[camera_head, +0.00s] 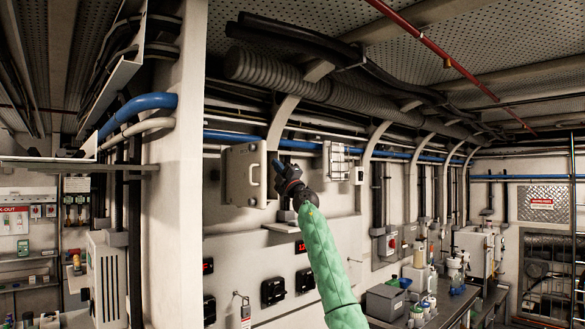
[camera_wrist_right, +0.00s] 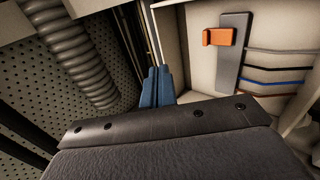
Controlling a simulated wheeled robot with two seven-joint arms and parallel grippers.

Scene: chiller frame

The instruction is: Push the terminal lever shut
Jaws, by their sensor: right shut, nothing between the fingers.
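The orange terminal lever (camera_wrist_right: 218,37) shows in the right wrist view on a grey terminal strip (camera_wrist_right: 232,60), inside a pale open box (camera_wrist_right: 275,25). Several wires run from the strip to the right. My right gripper, with blue fingers (camera_wrist_right: 155,85), is shut and empty, to the left of the lever and apart from it in that view. In the head view my right gripper (camera_head: 279,166) is raised beside the pale wall box (camera_head: 243,176), whose front hides the lever. My left gripper is not in view.
A white column (camera_head: 175,180) with a blue pipe (camera_head: 140,104) stands to the left. Ribbed ducting (camera_head: 300,80) runs overhead. A small shelf (camera_head: 283,227) sits below the gripper. A workbench (camera_head: 440,300) with containers stands at lower right.

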